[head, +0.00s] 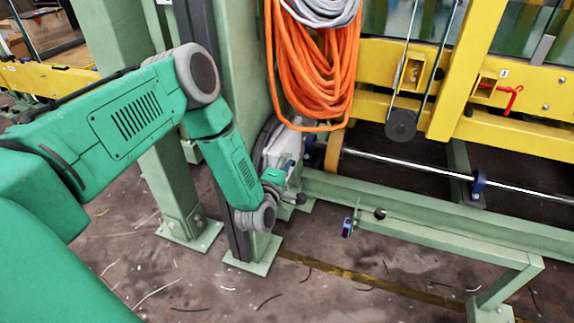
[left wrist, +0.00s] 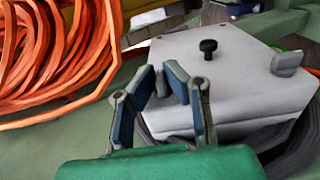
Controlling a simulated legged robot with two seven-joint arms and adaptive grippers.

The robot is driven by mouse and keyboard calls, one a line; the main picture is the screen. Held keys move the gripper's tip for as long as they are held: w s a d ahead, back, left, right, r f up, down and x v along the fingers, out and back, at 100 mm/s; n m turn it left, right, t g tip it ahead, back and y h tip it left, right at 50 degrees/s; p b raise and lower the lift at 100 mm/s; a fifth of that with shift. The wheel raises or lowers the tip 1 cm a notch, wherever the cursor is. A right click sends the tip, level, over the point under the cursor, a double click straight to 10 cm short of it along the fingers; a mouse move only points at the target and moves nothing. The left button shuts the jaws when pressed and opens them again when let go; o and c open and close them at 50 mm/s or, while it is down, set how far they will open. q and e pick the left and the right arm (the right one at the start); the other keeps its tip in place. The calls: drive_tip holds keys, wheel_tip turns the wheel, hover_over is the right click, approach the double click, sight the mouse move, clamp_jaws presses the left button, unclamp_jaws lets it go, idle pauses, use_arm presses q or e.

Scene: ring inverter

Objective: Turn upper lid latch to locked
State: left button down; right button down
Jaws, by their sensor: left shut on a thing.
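A light grey box with a flat lid (left wrist: 235,70) fills the upper right of the left wrist view. In the head view the grey box (head: 284,146) is small, mounted on the green post. The lid has a black knob (left wrist: 208,47) and a raised grey latch tab (left wrist: 288,62) at its right side. My left gripper (left wrist: 166,84) is at the box's left edge, its blue-padded fingers closed around a small grey piece, apparently the upper lid latch, mostly hidden by the fingers. In the head view my left gripper (head: 279,176) touches or nearly touches the box. My right gripper is not in view.
A coil of orange hose (head: 318,60) hangs above the box and shows close to the left of my gripper in the wrist view. A green post (head: 238,80) stands behind my arm. A green rail (head: 420,215) and yellow frame (head: 500,135) extend right.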

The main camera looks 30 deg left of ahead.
use_arm(q)
drive_tip(key=shift+s+f, duration=0.15)
drive_tip(key=shift+f, duration=0.15)
drive_tip(key=c, duration=1.7)
unclamp_jaws()
drive_tip(key=shift+r, duration=0.1)
drive_tip(key=v, duration=1.1)
drive_tip(key=shift+s, duration=0.4)
